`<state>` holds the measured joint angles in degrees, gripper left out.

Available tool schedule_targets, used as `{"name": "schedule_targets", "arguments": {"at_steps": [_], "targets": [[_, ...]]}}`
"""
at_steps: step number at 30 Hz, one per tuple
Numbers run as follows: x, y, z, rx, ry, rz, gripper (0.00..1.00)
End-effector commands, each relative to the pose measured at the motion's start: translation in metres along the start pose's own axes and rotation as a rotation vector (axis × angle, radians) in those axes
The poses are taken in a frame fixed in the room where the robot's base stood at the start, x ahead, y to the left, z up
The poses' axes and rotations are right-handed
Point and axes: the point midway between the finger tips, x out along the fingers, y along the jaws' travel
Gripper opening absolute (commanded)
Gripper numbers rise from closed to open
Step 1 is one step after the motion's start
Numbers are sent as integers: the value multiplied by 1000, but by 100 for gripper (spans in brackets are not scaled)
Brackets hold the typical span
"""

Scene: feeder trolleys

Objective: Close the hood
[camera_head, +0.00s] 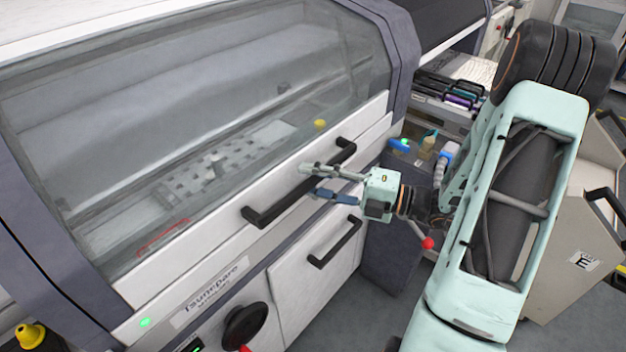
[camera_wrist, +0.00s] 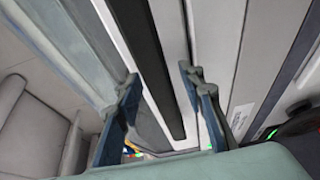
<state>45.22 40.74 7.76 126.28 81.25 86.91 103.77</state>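The hood (camera_head: 215,110) is a large clear window in a grey frame on the white machine. It looks lowered over the machine's inside; I cannot tell whether it is fully closed. Its black bar handle (camera_head: 265,214) runs along the white lower rail, and the handle also shows in the wrist view (camera_wrist: 152,70). My gripper (camera_head: 312,180) is at the handle's middle with its fingers apart. In the wrist view my gripper (camera_wrist: 165,90) has one finger on each side of the handle, with gaps visible. The fingers hide part of the handle in the head view.
A white drawer with a black handle (camera_head: 335,242) is below the hood. Bottles (camera_head: 447,155) and a trolley (camera_head: 570,240) stand to the right.

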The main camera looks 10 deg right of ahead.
Motion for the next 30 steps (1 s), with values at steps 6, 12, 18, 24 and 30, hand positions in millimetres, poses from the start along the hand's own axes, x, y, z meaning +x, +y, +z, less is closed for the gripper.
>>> {"name": "schedule_targets", "arguments": {"at_steps": [6,12,18,24,30], "targets": [[0,0,0,0,0,0,26],[0,0,0,0,1,0,4],[0,0,0,0,1,0,0],[-1,1,0,0,0,-1,0],[-4,13,-2,6,0,-15,0]]}}
